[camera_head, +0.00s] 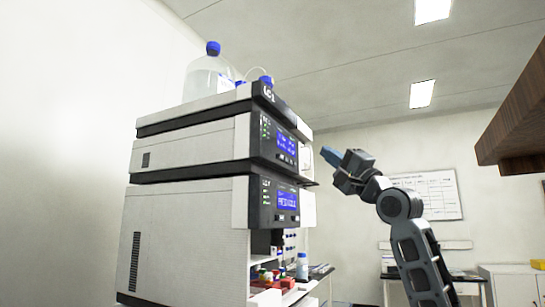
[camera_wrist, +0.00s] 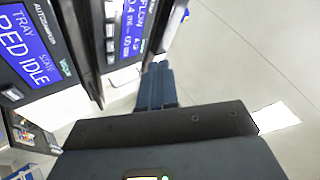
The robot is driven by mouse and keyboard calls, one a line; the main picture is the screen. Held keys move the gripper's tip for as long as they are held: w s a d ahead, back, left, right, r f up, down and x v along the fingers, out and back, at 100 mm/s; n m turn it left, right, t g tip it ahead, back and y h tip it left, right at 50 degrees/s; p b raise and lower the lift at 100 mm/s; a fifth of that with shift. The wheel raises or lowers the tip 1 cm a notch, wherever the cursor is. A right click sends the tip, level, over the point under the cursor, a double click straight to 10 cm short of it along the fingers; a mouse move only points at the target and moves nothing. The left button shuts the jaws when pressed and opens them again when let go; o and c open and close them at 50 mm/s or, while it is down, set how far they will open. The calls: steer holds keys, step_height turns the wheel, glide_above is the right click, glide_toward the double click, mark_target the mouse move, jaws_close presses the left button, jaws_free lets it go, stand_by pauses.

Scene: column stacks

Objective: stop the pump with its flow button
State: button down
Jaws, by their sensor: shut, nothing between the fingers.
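The pump (camera_head: 190,152) is the upper module of the stack, with a blue display (camera_head: 286,142) and small keys below it. In the wrist view its display (camera_wrist: 134,22) shows part of the word FLOW, and small keys lie along the panel edge. I cannot tell which key is the flow button. My gripper (camera_head: 325,153) is shut and empty, to the right of the pump's front and apparently apart from it. In the wrist view its blue fingertips (camera_wrist: 157,66) lie close to the lower end of the pump panel; I cannot tell whether they touch.
Below the pump is the autosampler (camera_head: 185,235), its display (camera_wrist: 28,45) reading IDLE. Bottles, including a large clear one (camera_head: 210,78), stand on top of the stack. A brown wooden shelf (camera_head: 515,120) hangs at the right. The space between my arm and the stack is clear.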

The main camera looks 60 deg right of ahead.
mark_target(281, 156)
steer(key=shift+r+y, duration=0.15)
steer(key=shift+y, duration=0.15)
steer(key=w+p, duration=0.2)
steer(key=w, duration=0.6)
steer(key=shift+w+a, duration=0.4)
stand_by(1.9)
steer(key=shift+w, duration=0.4)
steer(key=shift+w, duration=0.45)
stand_by(0.6)
stand_by(0.3)
steer(key=shift+s, duration=0.85)
steer(key=shift+s, duration=0.1)
